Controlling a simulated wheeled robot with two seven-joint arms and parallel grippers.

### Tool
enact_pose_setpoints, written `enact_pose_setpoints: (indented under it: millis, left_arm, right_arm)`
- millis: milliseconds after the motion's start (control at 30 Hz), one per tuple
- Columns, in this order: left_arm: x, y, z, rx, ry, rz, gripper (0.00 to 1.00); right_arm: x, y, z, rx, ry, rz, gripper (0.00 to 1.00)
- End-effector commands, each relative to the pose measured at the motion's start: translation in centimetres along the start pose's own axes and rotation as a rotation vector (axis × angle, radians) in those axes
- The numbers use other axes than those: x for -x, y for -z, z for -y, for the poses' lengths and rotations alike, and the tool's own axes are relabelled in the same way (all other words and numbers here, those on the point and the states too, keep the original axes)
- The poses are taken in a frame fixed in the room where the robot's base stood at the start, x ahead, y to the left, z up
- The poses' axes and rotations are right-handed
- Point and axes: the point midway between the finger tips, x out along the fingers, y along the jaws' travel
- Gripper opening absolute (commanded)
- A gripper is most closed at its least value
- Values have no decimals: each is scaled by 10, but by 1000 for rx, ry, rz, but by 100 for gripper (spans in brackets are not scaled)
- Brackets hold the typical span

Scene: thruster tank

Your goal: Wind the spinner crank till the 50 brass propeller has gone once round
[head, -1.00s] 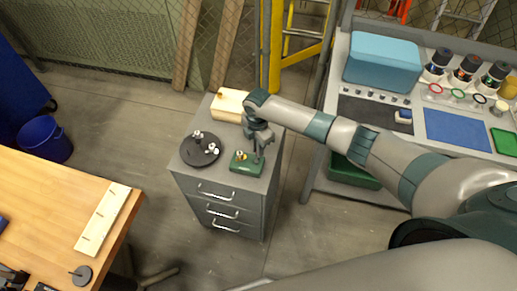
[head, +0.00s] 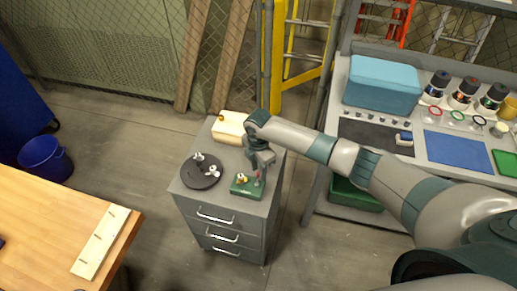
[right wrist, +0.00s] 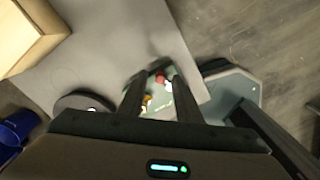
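The spinner is a small green base (head: 246,187) on the grey drawer cabinet, with a yellow brass propeller (head: 242,178) on top. The propeller also shows in the right wrist view (right wrist: 147,101), partly hidden by a finger. A red knob (right wrist: 160,78), seemingly the crank's handle, shows between the fingertips of my right gripper (right wrist: 158,72). The fingers are apart, with some room visible around the knob. In the head view my right gripper (head: 260,170) points down over the right side of the spinner. My left gripper is out of view.
A dark round plate (head: 201,171) with small white-topped parts lies left of the spinner. A pale wooden block (head: 230,128) stands behind. The grey cabinet (head: 225,208) is small. A workbench with a teal box (head: 382,86) is at right, a wooden table (head: 50,205) at left.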

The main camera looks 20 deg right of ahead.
Motion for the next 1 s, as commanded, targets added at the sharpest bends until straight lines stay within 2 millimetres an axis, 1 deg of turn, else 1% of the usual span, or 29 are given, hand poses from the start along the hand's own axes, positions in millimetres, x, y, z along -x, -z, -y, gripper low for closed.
enact_pose_setpoints:
  millis: [167, 267, 700, 900, 1000]
  left_arm:
    - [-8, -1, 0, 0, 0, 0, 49]
    - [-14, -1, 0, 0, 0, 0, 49]
    - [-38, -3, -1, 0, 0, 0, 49]
    - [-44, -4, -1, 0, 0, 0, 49]
    - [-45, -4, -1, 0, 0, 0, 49]
  right_arm:
    - [22, -1, -1, 1, -5, 1, 31]
    - [39, -1, -1, 2, -5, 1, 31]
    - [127, 0, -1, 2, -5, 1, 31]
    - [154, 0, -1, 1, -3, 2, 31]
    - [160, 0, 0, 1, -2, 1, 31]
